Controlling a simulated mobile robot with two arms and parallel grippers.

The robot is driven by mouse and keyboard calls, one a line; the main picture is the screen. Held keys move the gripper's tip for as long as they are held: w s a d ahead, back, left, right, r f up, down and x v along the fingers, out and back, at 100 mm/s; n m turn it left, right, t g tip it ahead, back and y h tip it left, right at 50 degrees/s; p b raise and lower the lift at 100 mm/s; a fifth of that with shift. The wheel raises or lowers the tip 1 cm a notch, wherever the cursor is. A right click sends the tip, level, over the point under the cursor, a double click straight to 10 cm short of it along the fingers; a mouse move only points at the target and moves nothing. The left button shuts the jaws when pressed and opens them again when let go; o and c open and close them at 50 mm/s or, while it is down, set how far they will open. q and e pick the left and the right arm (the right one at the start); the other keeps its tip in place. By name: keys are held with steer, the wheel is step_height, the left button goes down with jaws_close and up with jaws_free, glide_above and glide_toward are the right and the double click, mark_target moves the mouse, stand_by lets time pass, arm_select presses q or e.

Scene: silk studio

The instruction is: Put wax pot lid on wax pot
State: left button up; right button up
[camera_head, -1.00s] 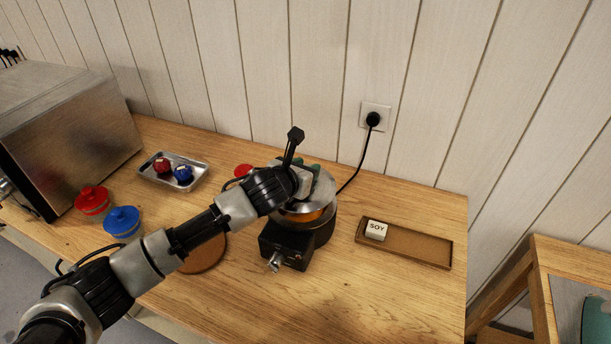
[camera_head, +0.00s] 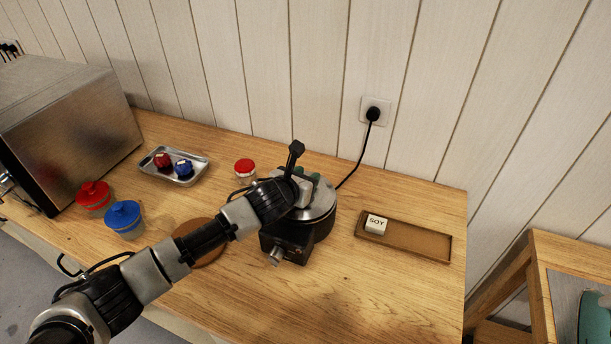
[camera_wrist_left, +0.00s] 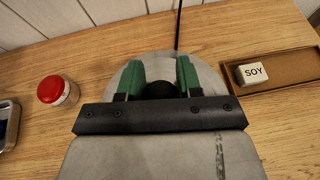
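The wax pot (camera_head: 318,234) is a dark round pot with a black control box and knob at its front, standing on the wooden table. The silver wax pot lid (camera_head: 322,211) is level at the pot's rim, with no visible gap between them. It also shows in the left wrist view (camera_wrist_left: 214,80), with its black knob between the green fingers. My left gripper (camera_wrist_left: 160,80) is shut on this knob. In the head view my left gripper (camera_head: 312,178) is over the pot, and my wrist hides part of the lid. My right gripper is not in view.
A brown tray (camera_head: 424,243) with a SOY block (camera_head: 376,224) lies to the right. A red-lidded jar (camera_head: 245,170) stands behind my forearm. A metal tray (camera_head: 158,176), red (camera_head: 94,198) and blue (camera_head: 124,218) lidded jars and a metal box (camera_head: 72,125) are left. The front right table is clear.

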arm_select(q)
steer(key=o, duration=0.4)
steer(key=shift+r, duration=0.3)
steer(key=b+v, duration=0.1)
steer(key=v, duration=1.1)
steer(key=shift+r, duration=0.35)
